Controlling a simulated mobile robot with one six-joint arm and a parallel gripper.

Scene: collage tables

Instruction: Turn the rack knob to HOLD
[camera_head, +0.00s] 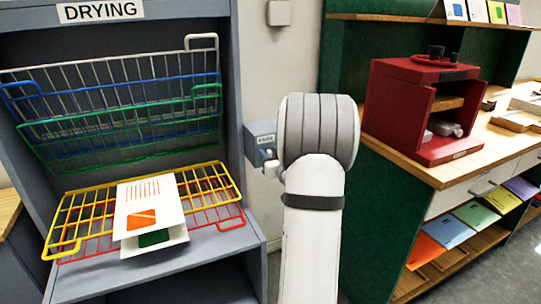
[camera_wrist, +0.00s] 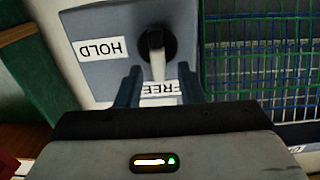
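The rack knob (camera_wrist: 155,45) is a dark round hub with a pale lever, on a grey-blue plate in the wrist view. The lever points at the FREE label (camera_wrist: 165,88); the HOLD label (camera_wrist: 102,48) is to the left, and both labels appear upside down. My gripper (camera_wrist: 160,86) is open, with one dark finger on each side of the lever's end and visible gaps between. Whether the fingers overlap the lever in depth, I cannot tell. In the head view the knob's box (camera_head: 260,136) is on the wall beside the rack, and my arm hides most of the gripper.
The drying rack (camera_head: 240,190) is at left, with coloured wire shelves; the lowered yellow shelf (camera_head: 82,206) holds printed cards (camera_head: 150,205). A red press (camera_head: 395,105) stands on the wooden counter (camera_head: 475,165) at right. Green and blue wires show at right in the wrist view.

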